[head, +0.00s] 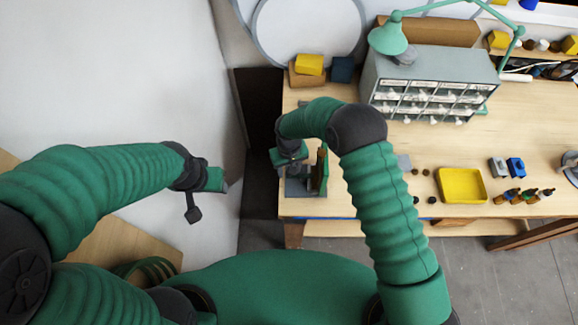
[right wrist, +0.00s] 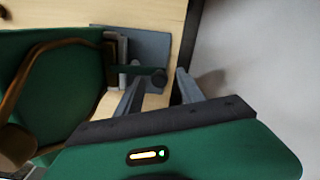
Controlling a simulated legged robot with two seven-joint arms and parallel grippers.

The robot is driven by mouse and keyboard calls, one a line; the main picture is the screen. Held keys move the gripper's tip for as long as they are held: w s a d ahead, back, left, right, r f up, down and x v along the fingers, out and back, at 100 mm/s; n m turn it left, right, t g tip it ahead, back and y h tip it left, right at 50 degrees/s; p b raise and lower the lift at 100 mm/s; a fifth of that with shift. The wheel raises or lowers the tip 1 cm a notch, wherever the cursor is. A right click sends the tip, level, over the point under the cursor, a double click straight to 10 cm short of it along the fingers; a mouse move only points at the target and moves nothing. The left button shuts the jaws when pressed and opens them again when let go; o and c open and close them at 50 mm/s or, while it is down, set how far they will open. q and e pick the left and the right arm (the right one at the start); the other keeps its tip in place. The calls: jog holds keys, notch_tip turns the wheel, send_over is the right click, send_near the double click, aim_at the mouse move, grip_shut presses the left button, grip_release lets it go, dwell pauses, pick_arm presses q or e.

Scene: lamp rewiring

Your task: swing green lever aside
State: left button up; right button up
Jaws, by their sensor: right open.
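The green lever (right wrist: 132,71) shows in the right wrist view as a thin dark green bar ending in a round dark knob (right wrist: 159,78). It reaches out from a grey bracket on the fixture. My right gripper (right wrist: 160,84) is open, its two grey fingers apart on either side of the knob; whether either touches it I cannot tell. In the head view my right gripper (head: 290,168) is at the fixture (head: 322,172) on the bench's left end, and my arm hides much of the lever. My left gripper (head: 207,196) hangs off the bench to the left; its jaw state is unclear.
The bench (head: 400,155) has a drawer cabinet (head: 428,70) and a green lamp (head: 389,38) at the back. A yellow tray (head: 461,186) and small parts lie to the right. Yellow and wooden blocks (head: 308,66) stand at the back left. Open space lies beyond the bench's left edge.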

grip_shut()
